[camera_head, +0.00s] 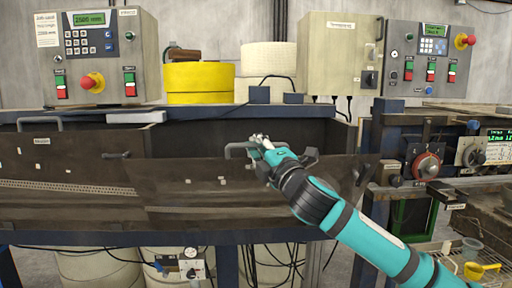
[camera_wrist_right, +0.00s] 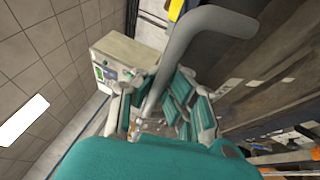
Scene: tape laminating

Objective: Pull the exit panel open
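The exit panel (camera_head: 255,195) is the dark brown front panel on the right half of the long trough. Its grey bar handle (camera_head: 240,147) sticks up at the top edge. My right gripper (camera_head: 260,143) is at this handle. In the wrist view the grey handle (camera_wrist_right: 192,48) runs down between the teal fingers of the right gripper (camera_wrist_right: 160,115). Whether the fingers are clamped on the bar or only around it cannot be told. The right forearm covers the panel's right part. My left gripper is not in view.
A similar dark panel (camera_head: 65,180) with its own handle (camera_head: 38,122) is at the left. Control boxes (camera_head: 97,60) and yellow rolls (camera_head: 200,82) stand behind. A red-knobbed machine (camera_head: 427,165) is right of the panel. Cables and pale drums (camera_head: 97,265) are below.

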